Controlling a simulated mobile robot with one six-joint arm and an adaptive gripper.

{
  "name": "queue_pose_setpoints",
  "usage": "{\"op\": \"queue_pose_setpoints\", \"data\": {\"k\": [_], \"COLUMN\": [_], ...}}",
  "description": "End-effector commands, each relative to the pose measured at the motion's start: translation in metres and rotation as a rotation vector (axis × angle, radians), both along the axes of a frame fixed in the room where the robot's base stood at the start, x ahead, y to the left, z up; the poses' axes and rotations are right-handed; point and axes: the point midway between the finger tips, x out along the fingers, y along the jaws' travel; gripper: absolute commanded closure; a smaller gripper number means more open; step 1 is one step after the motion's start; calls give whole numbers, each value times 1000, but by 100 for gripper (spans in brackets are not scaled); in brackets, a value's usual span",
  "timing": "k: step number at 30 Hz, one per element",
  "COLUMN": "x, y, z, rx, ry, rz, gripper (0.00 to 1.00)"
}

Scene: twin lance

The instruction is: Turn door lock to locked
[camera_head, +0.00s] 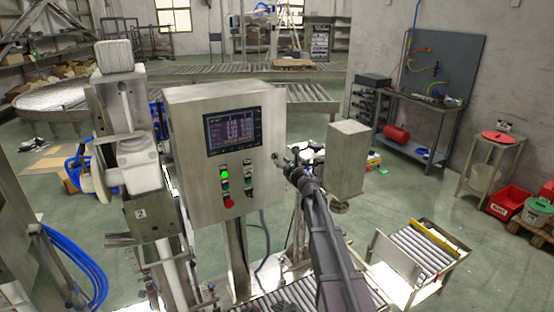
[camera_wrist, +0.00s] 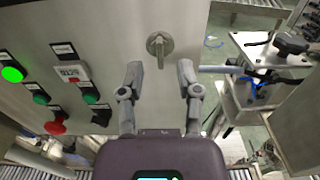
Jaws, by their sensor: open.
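The door lock (camera_wrist: 159,45) is a small metal knob with a lever handle on the front of a grey control cabinet. In the wrist view its handle points about straight down. My gripper (camera_wrist: 159,74) is open, with its two dark fingers apart below and to either side of the lock, not visibly touching it. In the head view my gripper (camera_head: 290,164) is at the right edge of the cabinet (camera_head: 188,115), and it largely hides the lock there.
The cabinet has a screen (camera_head: 232,131), a lit green button (camera_wrist: 13,74) and a red button (camera_wrist: 55,127). A metal box (camera_head: 346,158) stands right of my arm. A roller conveyor (camera_head: 422,254) is at the lower right. Machine parts stand left of the cabinet.

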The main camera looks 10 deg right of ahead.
Motion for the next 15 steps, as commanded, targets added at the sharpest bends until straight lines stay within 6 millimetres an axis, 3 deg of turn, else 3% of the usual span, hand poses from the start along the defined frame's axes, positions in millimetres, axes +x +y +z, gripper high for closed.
{"op": "queue_pose_setpoints", "data": {"k": [6, 15], "x": [27, 36], "y": [8, 11], "z": [0, 0], "rx": [0, 0], "ry": [0, 0], "rz": [0, -1], "gripper": [56, 56]}}
